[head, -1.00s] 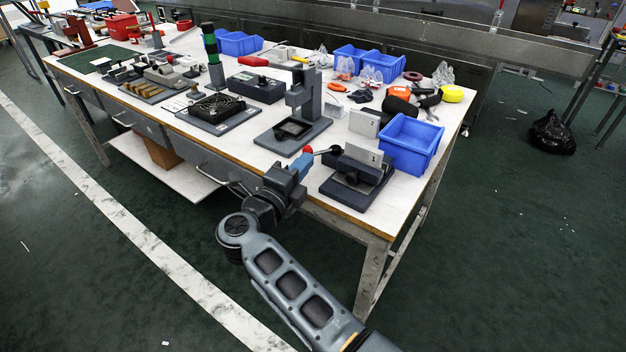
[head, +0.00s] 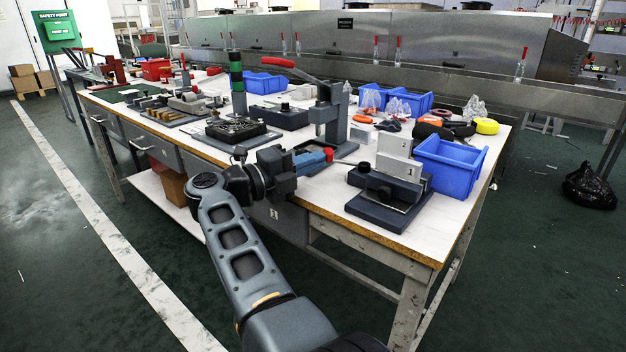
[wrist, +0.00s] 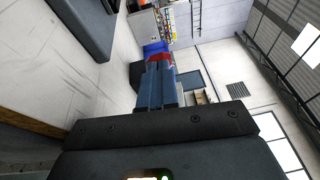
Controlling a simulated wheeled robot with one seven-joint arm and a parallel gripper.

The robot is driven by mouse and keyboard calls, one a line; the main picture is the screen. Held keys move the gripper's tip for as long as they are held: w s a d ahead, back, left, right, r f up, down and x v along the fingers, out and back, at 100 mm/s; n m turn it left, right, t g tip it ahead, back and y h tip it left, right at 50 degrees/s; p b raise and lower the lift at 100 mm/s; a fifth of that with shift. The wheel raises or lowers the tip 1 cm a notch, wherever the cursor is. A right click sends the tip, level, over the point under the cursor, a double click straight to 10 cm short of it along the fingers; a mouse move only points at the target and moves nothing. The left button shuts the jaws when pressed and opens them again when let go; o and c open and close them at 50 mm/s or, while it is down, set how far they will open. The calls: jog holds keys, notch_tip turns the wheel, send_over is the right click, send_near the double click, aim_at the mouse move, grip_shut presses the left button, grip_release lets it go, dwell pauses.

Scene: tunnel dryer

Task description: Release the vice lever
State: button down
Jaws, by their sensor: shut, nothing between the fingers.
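The dark vice (head: 378,186) stands on its base plate at the near right corner of the bench. A light grey block (head: 399,166) sits upright at its jaws. A thin lever rod (head: 347,162) runs left from the vice toward my fingertips; its end is hard to separate from their red tips. My gripper (head: 326,156) is shut with nothing between its blue fingers, just left of the vice over the bench's front edge. I cannot tell whether it touches the lever. In the wrist view, the fingers (wrist: 163,84) are together, with red at their far end; the vice is not clearly seen there.
A press (head: 331,115) with a long red handle stands behind my gripper. Another grey block (head: 394,143) is behind the vice, and a blue bin (head: 450,165) is to its right. A fixture with a black fan-like part (head: 236,129) lies left. Floor in front is clear.

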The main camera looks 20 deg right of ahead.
jog(key=shift+w+d+b, duration=0.15)
jog(key=shift+w+b, duration=0.5)
jog(key=shift+b, duration=0.1)
